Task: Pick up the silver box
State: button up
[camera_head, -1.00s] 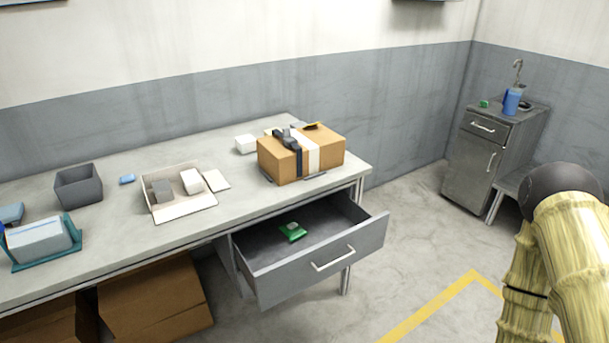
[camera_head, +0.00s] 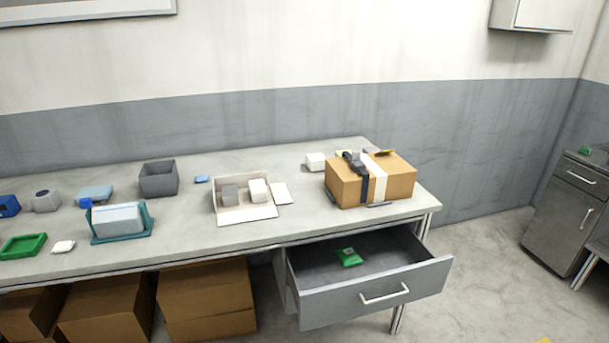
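No box is plainly marked as the silver one. A small grey box (camera_head: 230,195) sits in an open cream carton (camera_head: 248,214) on the workbench, beside a white box (camera_head: 258,190). A pale silvery-grey box (camera_head: 117,218) rests in a teal holder (camera_head: 137,236) further left. A small grey piece with a round top (camera_head: 46,201) stands at the far left. I cannot tell which of these is the silver box. My gripper is not in view.
A taped cardboard box (camera_head: 400,184) stands at the bench's right end. An open drawer (camera_head: 375,293) with a green packet (camera_head: 349,257) juts out below. A dark grey bin (camera_head: 159,180) stands at the back. Cardboard boxes (camera_head: 205,297) fill the space under the bench.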

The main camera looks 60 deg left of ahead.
aim_at(230, 192)
jog(key=i, duration=1.85)
jog(key=u, duration=3.05)
jog(key=k, duration=0.15)
